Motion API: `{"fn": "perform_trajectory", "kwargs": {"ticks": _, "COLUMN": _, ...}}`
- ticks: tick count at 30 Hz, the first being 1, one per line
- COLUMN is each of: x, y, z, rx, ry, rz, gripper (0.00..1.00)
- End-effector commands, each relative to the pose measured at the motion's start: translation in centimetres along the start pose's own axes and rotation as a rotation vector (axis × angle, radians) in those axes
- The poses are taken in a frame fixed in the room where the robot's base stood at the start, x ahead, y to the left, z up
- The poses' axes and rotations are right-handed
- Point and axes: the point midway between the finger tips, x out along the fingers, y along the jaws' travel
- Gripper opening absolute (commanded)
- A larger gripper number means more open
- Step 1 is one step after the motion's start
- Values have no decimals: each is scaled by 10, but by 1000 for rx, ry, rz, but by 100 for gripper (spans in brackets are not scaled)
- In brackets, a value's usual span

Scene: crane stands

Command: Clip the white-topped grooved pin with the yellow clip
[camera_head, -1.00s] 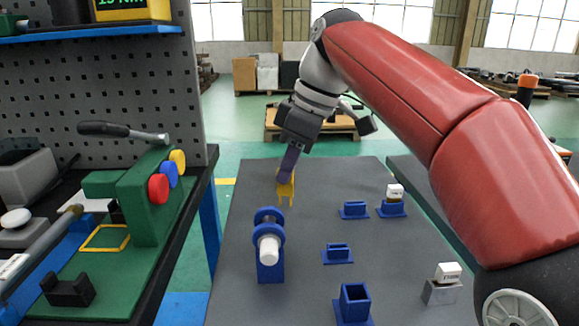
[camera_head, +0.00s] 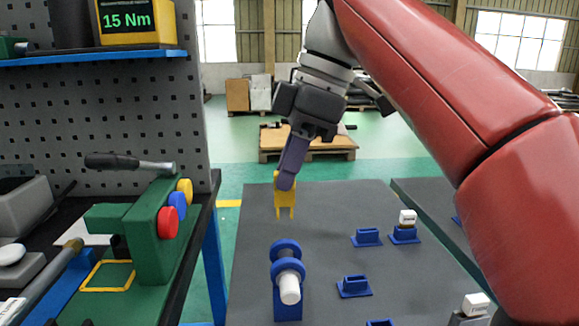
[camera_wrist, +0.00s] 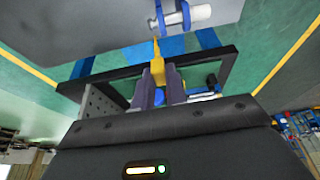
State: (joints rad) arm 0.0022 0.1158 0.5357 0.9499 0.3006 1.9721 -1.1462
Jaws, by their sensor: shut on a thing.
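My gripper (camera_head: 287,180) is shut on the yellow clip (camera_head: 285,199), a forked piece whose prongs point down. The clip is held above the far part of the grey table. It also shows between the fingers in the wrist view (camera_wrist: 157,65). The white-topped pin (camera_head: 289,288) lies through a blue stand (camera_head: 287,303) with round flanges, its white end facing me. The pin also shows in the wrist view (camera_wrist: 200,13). The clip is apart from the pin, behind it in the head view. The pin's groove is not clear to see.
Small blue holders (camera_head: 367,238) stand on the right of the grey table (camera_head: 330,210); one bears a white-topped block (camera_head: 407,217). At left is a bench with a green fixture (camera_head: 147,225) with coloured knobs and a pegboard (camera_head: 150,100). A gap separates bench and table.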

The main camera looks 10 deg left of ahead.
Motion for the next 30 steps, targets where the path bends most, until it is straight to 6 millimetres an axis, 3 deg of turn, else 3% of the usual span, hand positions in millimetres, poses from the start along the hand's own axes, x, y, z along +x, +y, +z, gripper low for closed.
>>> {"fn": "perform_trajectory", "kwargs": {"ticks": 30, "x": 27, "y": 0, "z": 10, "rx": 2, "ry": 0, "rz": 0, "gripper": 0}}
